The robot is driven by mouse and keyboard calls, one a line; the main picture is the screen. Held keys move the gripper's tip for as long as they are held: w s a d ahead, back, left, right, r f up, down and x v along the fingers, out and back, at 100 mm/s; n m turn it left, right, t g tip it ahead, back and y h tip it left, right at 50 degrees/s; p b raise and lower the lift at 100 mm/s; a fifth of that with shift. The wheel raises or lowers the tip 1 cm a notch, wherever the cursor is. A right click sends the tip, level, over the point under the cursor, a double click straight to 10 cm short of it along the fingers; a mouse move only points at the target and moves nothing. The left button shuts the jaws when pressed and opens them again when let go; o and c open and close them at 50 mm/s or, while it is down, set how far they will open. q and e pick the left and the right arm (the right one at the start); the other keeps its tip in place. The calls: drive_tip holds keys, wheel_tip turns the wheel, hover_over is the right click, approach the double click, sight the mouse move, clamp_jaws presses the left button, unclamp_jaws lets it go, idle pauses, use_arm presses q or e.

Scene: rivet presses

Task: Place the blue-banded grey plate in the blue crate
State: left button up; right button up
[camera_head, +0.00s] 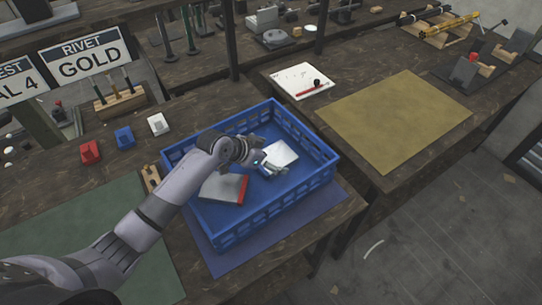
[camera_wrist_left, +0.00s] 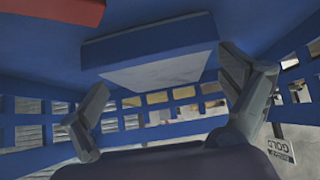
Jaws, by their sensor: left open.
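The blue crate (camera_head: 233,238) stands on the near bench. The blue-banded grey plate (camera_head: 284,152) lies inside it on the right side, partly covered by my gripper. The left wrist view shows its grey face and blue band (camera_wrist_left: 150,68) ahead of the fingers. My left gripper (camera_head: 268,168) is inside the crate beside this plate. Its fingers (camera_wrist_left: 168,115) are spread apart with nothing between them. A red-banded grey plate (camera_head: 221,188) lies in the left part of the crate, and its red band shows in the left wrist view (camera_wrist_left: 55,12). My right gripper is not in view.
Red (camera_head: 90,152), blue (camera_head: 124,138) and white (camera_head: 158,124) small blocks stand left of the crate. A wooden tool holder (camera_head: 120,104) is behind them. The crate walls surround my gripper. A yellow mat (camera_head: 396,118) on the right bench is bare.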

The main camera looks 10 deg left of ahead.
use_arm(q)
drive_tip(key=shift+r, duration=0.25)
drive_tip(key=v, duration=1.2)
